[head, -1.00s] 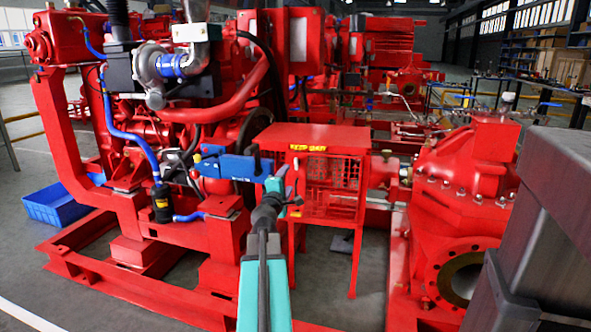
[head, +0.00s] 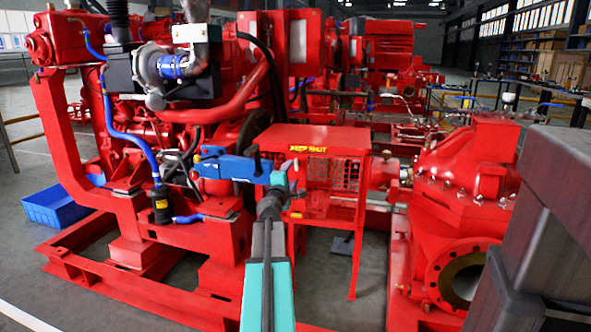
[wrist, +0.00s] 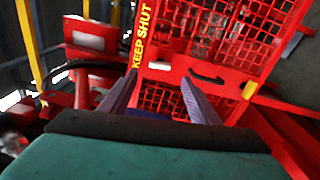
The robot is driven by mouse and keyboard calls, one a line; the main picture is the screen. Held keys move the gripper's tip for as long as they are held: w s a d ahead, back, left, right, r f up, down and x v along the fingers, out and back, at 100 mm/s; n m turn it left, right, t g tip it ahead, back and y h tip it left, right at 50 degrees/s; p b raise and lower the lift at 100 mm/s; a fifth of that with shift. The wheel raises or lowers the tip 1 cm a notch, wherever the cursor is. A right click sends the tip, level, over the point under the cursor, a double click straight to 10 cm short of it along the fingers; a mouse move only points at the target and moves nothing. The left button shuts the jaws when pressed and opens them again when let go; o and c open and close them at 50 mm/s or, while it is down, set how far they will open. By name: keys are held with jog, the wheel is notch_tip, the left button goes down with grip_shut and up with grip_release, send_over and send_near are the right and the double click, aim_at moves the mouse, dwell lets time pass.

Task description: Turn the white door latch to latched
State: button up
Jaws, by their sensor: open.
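The red mesh guard with its door (head: 328,175) stands in the middle of the head view, with yellow "KEEP SHUT" lettering. In the wrist view the door's red mesh panel (wrist: 225,40) fills the upper middle. A small white piece, seemingly the latch (wrist: 160,66), shows on the red frame between my fingertips; its turn position is too small to tell. My gripper (wrist: 160,79) is open, its two dark fingers pointing at the door on either side of the white piece. I cannot tell if they touch it. In the head view my wrist hides part of the guard's left side.
A black handle (wrist: 207,76) and a yellow piece (wrist: 250,90) are on the door near the right finger. The red engine (head: 150,120) stands left of the guard and a red pump (head: 465,170) right. A blue crate (head: 55,205) lies on the floor at left.

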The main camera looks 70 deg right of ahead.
aim_at(296, 166)
jog(key=shift+w+d+b, duration=0.2)
jog(key=shift+d+b, duration=0.05)
jog(key=shift+d, duration=1.15)
jog(key=shift+w+d+b, duration=0.15)
jog(key=shift+d+b, duration=0.1)
jog(key=shift+d, duration=1.2)
jog(key=shift+w+d+b, duration=0.2)
jog(key=shift+d+b, duration=0.05)
jog(key=shift+d, duration=1.15)
jog(key=shift+c, duration=0.2)
jog(key=c, duration=1)
